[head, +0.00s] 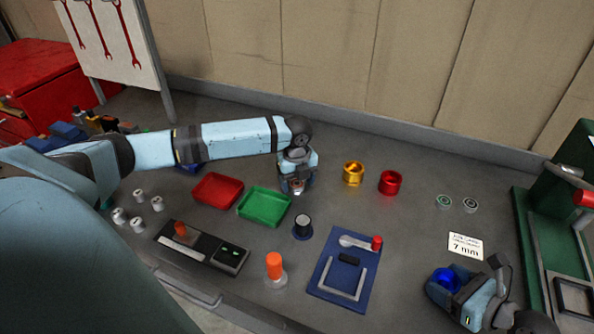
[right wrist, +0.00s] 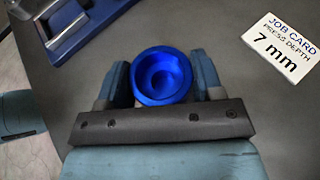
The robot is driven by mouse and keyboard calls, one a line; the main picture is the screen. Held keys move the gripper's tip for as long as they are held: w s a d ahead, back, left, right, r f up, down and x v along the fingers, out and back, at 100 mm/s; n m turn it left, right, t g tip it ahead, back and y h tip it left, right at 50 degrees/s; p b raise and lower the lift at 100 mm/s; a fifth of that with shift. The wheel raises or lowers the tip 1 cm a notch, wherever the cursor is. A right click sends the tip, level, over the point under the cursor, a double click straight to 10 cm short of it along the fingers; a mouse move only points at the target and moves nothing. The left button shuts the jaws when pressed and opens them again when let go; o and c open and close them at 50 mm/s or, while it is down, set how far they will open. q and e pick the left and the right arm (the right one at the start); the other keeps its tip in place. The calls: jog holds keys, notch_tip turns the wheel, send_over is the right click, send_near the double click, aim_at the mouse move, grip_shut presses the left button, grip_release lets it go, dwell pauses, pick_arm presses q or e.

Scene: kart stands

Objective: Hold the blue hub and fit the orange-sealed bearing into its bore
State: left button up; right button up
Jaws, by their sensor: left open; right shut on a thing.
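The blue hub (right wrist: 161,75) sits between the two fingers of my right gripper (right wrist: 161,85), which is shut on it. Its round bore faces the right wrist camera. In the head view the hub (head: 446,278) is at the lower right, near the bench's front. My left gripper (head: 297,186) is open, pointing down just right of the green tray. A small ring with an orange-brown tint (head: 296,187) shows at its fingertips; it may be the orange-sealed bearing, but the fingers partly hide it. I cannot tell whether they touch it.
Gold (head: 353,173) and red (head: 390,182) hubs stand right of my left gripper. Two ring bearings (head: 456,203) lie farther right, behind the 7 mm job card (head: 465,246). A blue fixture board (head: 325,290) is left of my right gripper; a green press (head: 540,250) stands right.

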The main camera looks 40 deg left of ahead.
pick_arm(q)
notch_tip(320, 180, up, 11)
jog(key=shift+r, duration=0.2)
jog(key=shift+o, duration=0.5)
jog(key=shift+r, duration=0.4)
jog(key=m, duration=2.9)
send_over(294, 183)
notch_tip(294, 183, down, 7)
jog(key=shift+r, duration=0.1)
jog(key=shift+w+d+f, duration=0.15)
jog(key=shift+d+f, duration=0.05)
jog(key=shift+f, duration=1.2)
jog(key=shift+w+d+f, duration=0.1)
jog(key=shift+d+f, duration=0.05)
jog(key=shift+f, duration=1.25)
